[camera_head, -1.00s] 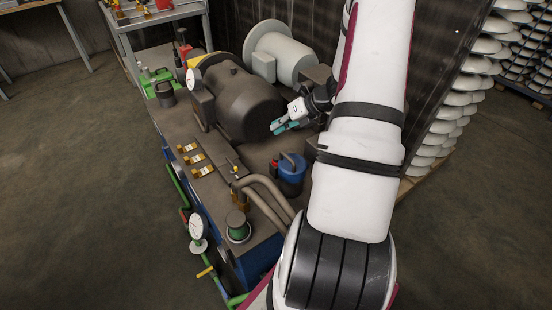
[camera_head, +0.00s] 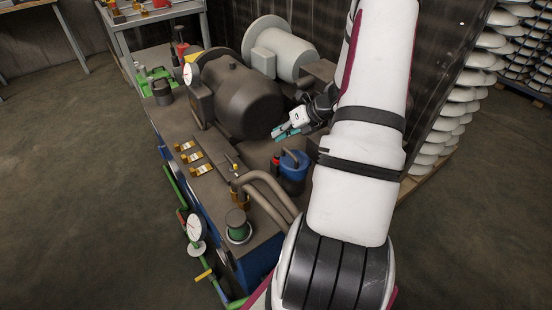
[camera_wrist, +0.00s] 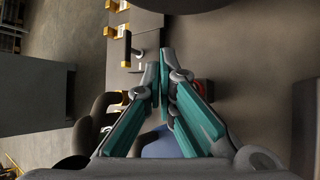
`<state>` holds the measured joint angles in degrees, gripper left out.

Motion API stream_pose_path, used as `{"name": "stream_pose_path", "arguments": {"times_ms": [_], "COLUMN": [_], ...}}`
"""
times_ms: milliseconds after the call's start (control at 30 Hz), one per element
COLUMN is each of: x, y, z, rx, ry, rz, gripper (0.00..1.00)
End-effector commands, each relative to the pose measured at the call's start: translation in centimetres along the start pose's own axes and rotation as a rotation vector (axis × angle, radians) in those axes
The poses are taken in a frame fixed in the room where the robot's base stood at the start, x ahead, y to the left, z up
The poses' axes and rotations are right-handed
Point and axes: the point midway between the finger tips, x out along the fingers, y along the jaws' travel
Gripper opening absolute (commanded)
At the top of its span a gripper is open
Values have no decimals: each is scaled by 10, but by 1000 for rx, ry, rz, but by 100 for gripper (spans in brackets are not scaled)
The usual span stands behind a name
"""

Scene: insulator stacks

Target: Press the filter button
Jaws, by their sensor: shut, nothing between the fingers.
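The filter is a blue canister (camera_head: 293,172) with a dark handle on its top, standing on the brown machine bed. A small red part (camera_head: 277,161), which looks like its button, shows at its left side. In the wrist view the blue canister (camera_wrist: 160,146) is partly hidden between and under my fingers, and the red part (camera_wrist: 203,87) shows just right of the right finger, partly covered. My gripper (camera_head: 277,134), with teal fingers, is shut and empty. It is above and behind the filter in the head view, apart from it. In the wrist view the fingertips (camera_wrist: 164,58) meet.
A large dark motor (camera_head: 243,103) stands close behind and left of my gripper. Curved brown pipes (camera_head: 268,190) and a green-based cap (camera_head: 238,227) are in front. Brass valves (camera_head: 190,158) line the left side. White insulator stacks (camera_head: 450,125) stand at the right.

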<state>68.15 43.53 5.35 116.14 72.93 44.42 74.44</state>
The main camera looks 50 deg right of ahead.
Motion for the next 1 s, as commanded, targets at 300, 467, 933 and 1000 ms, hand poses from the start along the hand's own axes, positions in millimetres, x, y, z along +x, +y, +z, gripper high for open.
{"name": "stream_pose_path", "arguments": {"times_ms": [300,467,933,1000], "x": [27,29,28,28], "y": [-19,-21,-21,-21], "z": [-19,-21,-21,-21], "rx": [0,0,0,-1], "ry": [0,0,0,0], "rz": [0,0,0,0], "gripper": [0,0,0,0]}}
